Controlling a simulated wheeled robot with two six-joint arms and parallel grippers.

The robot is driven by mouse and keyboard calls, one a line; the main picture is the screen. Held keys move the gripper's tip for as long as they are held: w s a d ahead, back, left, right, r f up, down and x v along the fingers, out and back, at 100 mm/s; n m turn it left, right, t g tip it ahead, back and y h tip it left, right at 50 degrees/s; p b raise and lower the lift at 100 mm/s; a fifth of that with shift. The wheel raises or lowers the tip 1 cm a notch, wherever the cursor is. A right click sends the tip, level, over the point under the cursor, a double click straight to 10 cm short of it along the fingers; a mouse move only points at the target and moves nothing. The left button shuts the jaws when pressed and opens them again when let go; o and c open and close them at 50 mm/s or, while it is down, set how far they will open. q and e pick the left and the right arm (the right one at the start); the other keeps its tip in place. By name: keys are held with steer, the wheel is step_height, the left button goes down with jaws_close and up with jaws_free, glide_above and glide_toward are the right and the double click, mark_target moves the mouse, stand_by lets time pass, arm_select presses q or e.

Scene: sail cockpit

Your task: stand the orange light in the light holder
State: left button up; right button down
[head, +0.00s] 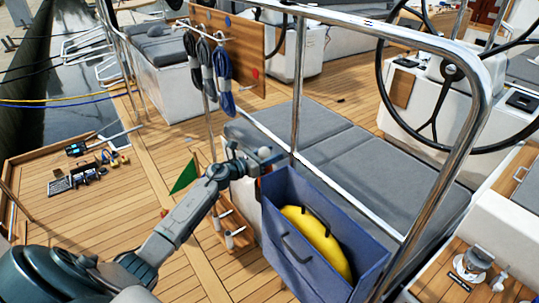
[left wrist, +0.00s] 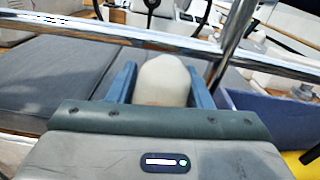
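My left gripper (head: 266,157) is at the end of the arm from the left, beside the near corner of the blue bag and just in front of the steel rail. In the left wrist view its two blue fingers (left wrist: 161,85) stand on either side of a pale rounded dome with an orange-brown tint low down, which I take for the orange light (left wrist: 163,78). The fingers appear closed on it. In the head view the light is small and mostly hidden by the gripper. I cannot make out the light holder for certain. My right gripper is not in view.
A blue bag (head: 282,222) with a yellow thing (head: 318,238) inside hangs by the rail (head: 299,85). Grey cushions (head: 360,160) lie behind the rail. A wooden rack (head: 238,232) is below the gripper. A green flag (head: 184,179) stands left of the arm.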

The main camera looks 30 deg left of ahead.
arm_select(q)
steer(key=o, duration=0.4)
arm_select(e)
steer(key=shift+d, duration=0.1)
arm_select(q)
steer(key=shift+f, duration=0.1)
steer(key=shift+s+a, duration=0.2)
steer(key=shift+s, duration=0.15)
steer(key=b+v, duration=0.5)
steer(key=v, duration=0.5)
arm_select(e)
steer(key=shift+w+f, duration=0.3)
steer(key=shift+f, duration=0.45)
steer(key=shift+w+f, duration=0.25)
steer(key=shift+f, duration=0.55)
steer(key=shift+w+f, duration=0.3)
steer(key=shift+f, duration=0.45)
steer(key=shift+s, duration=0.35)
